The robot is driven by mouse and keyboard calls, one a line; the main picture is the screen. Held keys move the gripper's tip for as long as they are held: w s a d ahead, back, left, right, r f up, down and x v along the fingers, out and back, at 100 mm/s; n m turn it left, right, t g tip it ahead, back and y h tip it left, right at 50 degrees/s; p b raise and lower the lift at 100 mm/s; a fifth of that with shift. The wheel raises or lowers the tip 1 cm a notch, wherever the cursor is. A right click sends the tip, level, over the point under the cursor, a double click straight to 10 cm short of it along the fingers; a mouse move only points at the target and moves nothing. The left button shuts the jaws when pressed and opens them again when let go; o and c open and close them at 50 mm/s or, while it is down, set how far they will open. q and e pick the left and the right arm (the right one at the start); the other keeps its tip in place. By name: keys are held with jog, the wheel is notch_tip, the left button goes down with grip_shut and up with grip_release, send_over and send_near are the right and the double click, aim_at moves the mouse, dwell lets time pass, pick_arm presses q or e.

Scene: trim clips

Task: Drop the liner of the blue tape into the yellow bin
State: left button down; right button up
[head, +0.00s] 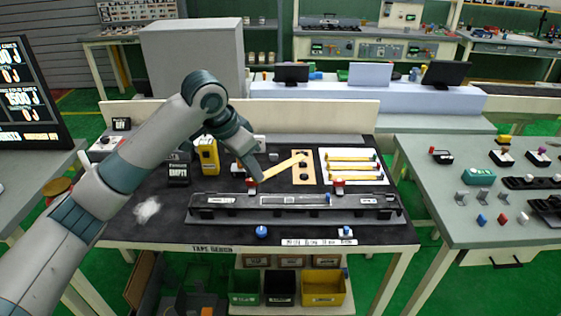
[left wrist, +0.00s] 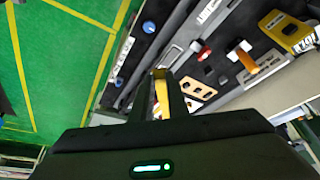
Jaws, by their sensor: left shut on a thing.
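My left gripper (head: 258,178) is above the table, just behind the long dark trim fixture (head: 225,212). It is shut on a pale yellow strip (head: 284,167), which looks like a tape liner and slants up to the right. In the left wrist view the gripper (left wrist: 165,88) has a yellow strip (left wrist: 160,98) between its fingers. A small blue mark (head: 327,198) shows on the grey trim; I cannot tell whether it is the blue tape. The yellow bin (head: 323,289) stands below the table at the front right. My right gripper is not in view.
A green bin (head: 244,289) and a black bin (head: 280,290) stand left of the yellow bin, under the table's front edge. A white card with yellow strips (head: 352,180), a tan holed board (head: 304,178) and a yellow device (head: 207,155) are on the table.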

pick_arm(q)
jog(key=s+a+f+n+y+b, duration=0.1)
jog(key=s+a+f+n, duration=0.2)
jog(key=s+a+n, duration=0.2)
jog(key=s+a+f+n+t+y, duration=0.1)
jog(key=s+a+f+n+y, duration=0.1)
jog(key=s+a+n, duration=0.3)
jog(key=s+a+f, duration=0.1)
jog(key=a, duration=0.2)
jog(key=shift+s+t+b, duration=0.3)
jog(key=shift+s+b, duration=0.1)
